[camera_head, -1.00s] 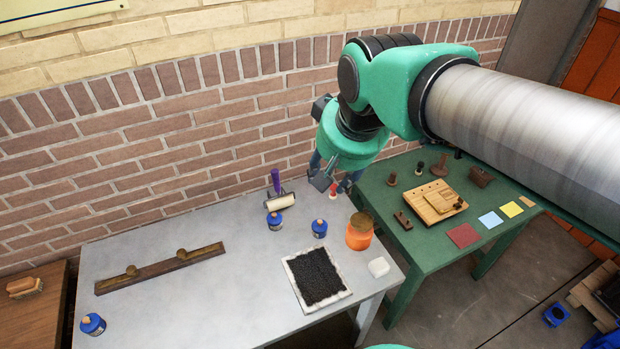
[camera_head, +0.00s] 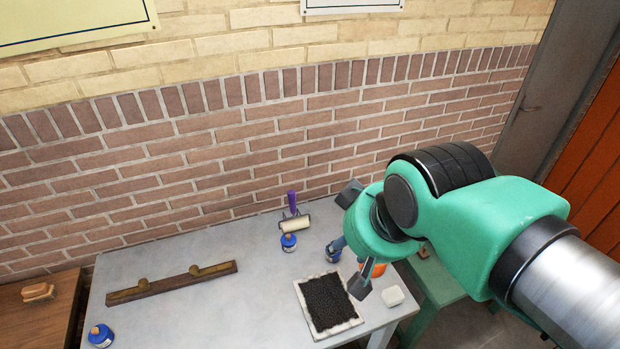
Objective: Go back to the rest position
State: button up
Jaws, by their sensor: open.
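My gripper (camera_head: 350,262) hangs below the green wrist of my arm, over the right end of the grey table (camera_head: 190,245). Its fingers are partly hidden by the wrist. It looks open, with nothing seen held in it. Behind and below it are a blue bottle (camera_head: 333,254) and an orange jar (camera_head: 378,269), both partly covered by my gripper. I cannot tell from this view how far above them the gripper is.
On the grey table are a roller with purple handle (camera_head: 294,224), a blue bottle (camera_head: 289,242), a black-filled tray (camera_head: 326,304), a white block (camera_head: 393,295), a long wooden bar (camera_head: 172,283) and another blue bottle (camera_head: 100,336). A green table (camera_head: 436,283) stands right. Brick wall (camera_head: 230,160) behind.

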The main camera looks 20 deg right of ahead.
jog(key=shift+f+b, duration=1.35)
jog(key=shift+f, duration=0.2)
